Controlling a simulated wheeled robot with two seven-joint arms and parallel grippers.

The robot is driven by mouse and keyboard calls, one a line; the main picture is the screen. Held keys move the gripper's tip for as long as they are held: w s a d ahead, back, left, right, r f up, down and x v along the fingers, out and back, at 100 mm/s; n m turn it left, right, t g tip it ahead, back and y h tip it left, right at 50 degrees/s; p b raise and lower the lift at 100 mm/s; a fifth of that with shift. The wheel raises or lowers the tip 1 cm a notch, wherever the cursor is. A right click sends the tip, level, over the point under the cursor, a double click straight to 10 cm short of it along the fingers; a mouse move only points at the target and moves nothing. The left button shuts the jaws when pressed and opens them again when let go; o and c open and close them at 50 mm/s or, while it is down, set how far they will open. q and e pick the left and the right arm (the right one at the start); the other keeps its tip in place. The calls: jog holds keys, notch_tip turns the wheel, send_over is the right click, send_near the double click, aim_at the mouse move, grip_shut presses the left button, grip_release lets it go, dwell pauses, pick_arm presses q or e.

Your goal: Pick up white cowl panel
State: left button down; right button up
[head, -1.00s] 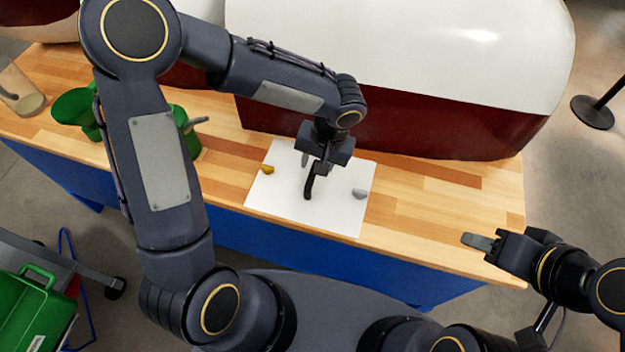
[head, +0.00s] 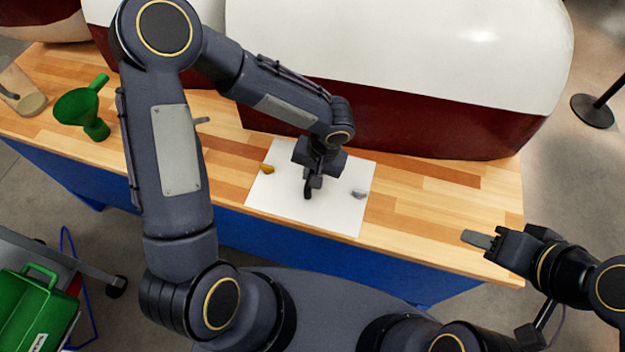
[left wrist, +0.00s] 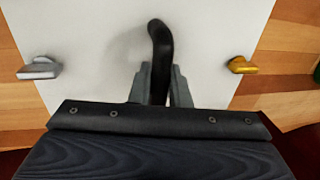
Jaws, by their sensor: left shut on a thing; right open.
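The white cowl panel (head: 342,209) is a flat white sheet lying on the wooden bench, with a gold knob (head: 267,169) on its left and a silver knob (head: 358,194) on its right. A black curved handle (head: 307,191) rises near its middle. My left gripper (head: 313,178) is over the panel, pointing down. In the left wrist view its fingers (left wrist: 160,88) are shut on the black handle (left wrist: 160,45), and the panel (left wrist: 215,30) spreads behind them. My right gripper (head: 478,240) is open and empty beyond the bench's right front corner; its fingers overlap in this view.
A large white and dark red shell (head: 400,70) stands along the back of the bench (head: 430,215). A green funnel (head: 82,105) and a clear container (head: 22,95) are at the left. A green case (head: 35,310) is at lower left. The bench right of the panel is clear.

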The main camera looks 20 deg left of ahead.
pick_arm(q)
jog(key=shift+r, duration=0.15)
jog(key=shift+w+r, duration=0.1)
jog(key=shift+r, duration=0.2)
notch_tip(320, 180, up, 2)
jog(key=shift+r, duration=0.1)
jog(key=s+d+r+b, duration=0.2)
jog(key=s+d+r, duration=0.2)
jog(key=d+r, duration=0.6)
jog(key=d, duration=0.3)
jog(key=shift+s+d, duration=0.15)
jog(key=shift+d, duration=0.05)
jog(key=c, duration=2)
grip_release()
grip_shut()
